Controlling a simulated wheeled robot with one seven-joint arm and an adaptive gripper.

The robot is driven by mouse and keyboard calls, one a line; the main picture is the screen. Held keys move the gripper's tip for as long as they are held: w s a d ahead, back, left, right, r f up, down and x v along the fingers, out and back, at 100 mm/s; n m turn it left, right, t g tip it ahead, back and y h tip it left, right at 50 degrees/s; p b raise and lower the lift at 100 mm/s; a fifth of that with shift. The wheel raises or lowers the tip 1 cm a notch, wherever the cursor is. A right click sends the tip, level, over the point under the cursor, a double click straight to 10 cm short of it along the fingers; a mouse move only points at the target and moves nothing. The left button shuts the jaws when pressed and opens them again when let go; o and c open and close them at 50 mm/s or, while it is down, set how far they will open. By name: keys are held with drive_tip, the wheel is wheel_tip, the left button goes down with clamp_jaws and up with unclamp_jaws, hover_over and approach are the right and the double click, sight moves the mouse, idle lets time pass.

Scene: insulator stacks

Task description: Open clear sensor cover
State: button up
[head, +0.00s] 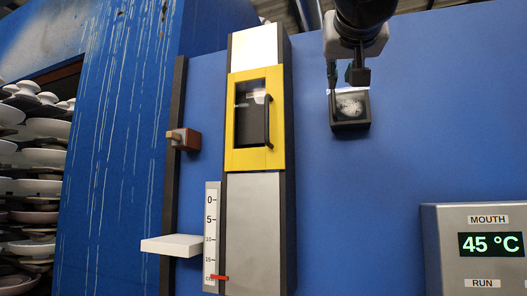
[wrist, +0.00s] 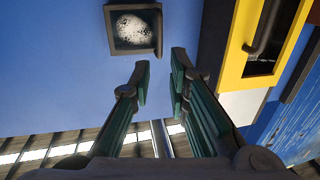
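A small square black-framed box (head: 350,108) with a speckled whitish face is on the blue wall. It also shows in the wrist view (wrist: 133,29), beyond my fingertips. A yellow-framed door (head: 275,157) with a dark see-through pane and a black upright bar handle (head: 267,121) is on the tall narrow cabinet and looks shut. Its yellow frame shows at right in the wrist view (wrist: 235,60). I cannot tell for sure which is the sensor cover. My gripper (head: 347,82) is open and empty close to the black-framed box; its fingertips show apart in the wrist view (wrist: 162,67).
A white shelf (head: 171,245), a scale strip (head: 211,237) with a red marker, and a brown block (head: 184,139) are left of the cabinet. A grey panel (head: 450,255) reading 45 °C is at lower right. Stacked insulators (head: 35,160) stand far left. The wall between cabinet and panel is clear.

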sight(334, 99)
drive_tip(key=w+d+p, duration=0.1)
drive_tip(key=w, duration=0.3)
drive_tip(key=w+p, duration=0.1)
drive_tip(key=w, duration=0.3)
drive_tip(key=w+d+p, duration=0.1)
drive_tip(key=w, duration=0.3)
drive_tip(key=shift+w+d+f, duration=0.1)
drive_tip(key=shift+w+d, duration=0.15)
drive_tip(key=shift+d, duration=0.05)
drive_tip(key=shift+c, duration=0.5)
clamp_jaws()
